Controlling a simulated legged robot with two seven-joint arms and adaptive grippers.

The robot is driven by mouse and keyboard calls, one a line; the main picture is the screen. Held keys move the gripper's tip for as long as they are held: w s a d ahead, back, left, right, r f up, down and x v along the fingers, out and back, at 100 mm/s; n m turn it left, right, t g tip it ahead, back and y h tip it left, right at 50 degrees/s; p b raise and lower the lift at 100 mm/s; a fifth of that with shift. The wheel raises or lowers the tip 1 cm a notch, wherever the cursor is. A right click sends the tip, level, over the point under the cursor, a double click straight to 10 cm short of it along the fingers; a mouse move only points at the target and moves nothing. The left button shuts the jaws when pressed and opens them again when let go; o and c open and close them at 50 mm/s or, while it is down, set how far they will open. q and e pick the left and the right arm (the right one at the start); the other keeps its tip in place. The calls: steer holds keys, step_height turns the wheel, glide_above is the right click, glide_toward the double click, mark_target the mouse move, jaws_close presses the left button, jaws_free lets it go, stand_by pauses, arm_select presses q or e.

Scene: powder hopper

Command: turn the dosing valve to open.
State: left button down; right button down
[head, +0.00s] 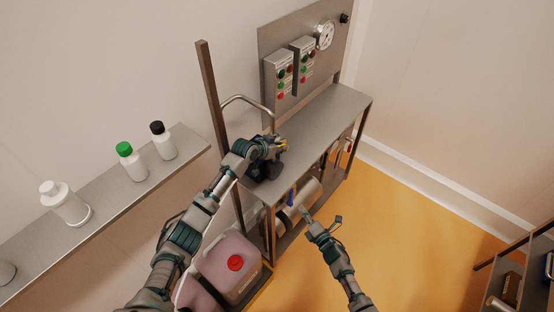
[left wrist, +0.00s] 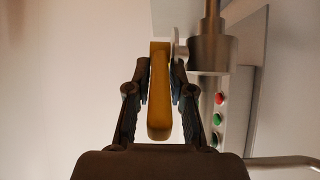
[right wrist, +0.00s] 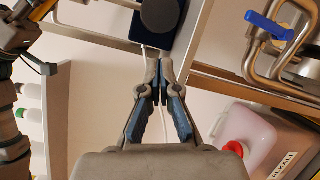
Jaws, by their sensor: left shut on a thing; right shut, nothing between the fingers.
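The dosing valve's yellow handle (left wrist: 160,95) stands between the two fingers of my left gripper (left wrist: 160,88) in the left wrist view, next to a grey metal valve body (left wrist: 213,55). My left gripper is shut on this handle; in the head view the gripper (head: 277,146) is above the bench's near end, and only a bit of yellow (head: 284,145) shows. My right gripper (head: 322,222) is shut and empty, low in front of the bench; its fingertips (right wrist: 160,68) meet in the right wrist view. The valve's opening is hidden.
A steel bench (head: 335,108) carries a panel with buttons and a gauge (head: 324,35). A blue lever (right wrist: 270,28) sits on piping below. A pinkish jug (head: 225,262) with a red cap stands at lower left. Bottles line a wall shelf (head: 105,205).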

arm_select(q)
steer(key=shift+w+r, duration=0.1)
steer(key=shift+r, duration=0.15)
arm_select(e)
steer(key=w+a+r+n+y, duration=0.1)
steer(key=a+r+n+y, duration=0.15)
steer(key=r+n, duration=0.35)
steer(key=w+a+r+n+y, duration=0.1)
steer(key=a+r+n+y, duration=0.15)
steer(key=r, duration=0.45)
arm_select(q)
steer(key=shift+a, duration=0.15)
arm_select(e)
steer(key=w+a+r+g, duration=0.1)
steer(key=w+a+r, duration=0.4)
steer(key=w, duration=0.3)
steer(key=shift+w+a+r+n, duration=0.25)
steer(key=shift+w+a+n, duration=0.1)
steer(key=shift+a, duration=0.2)
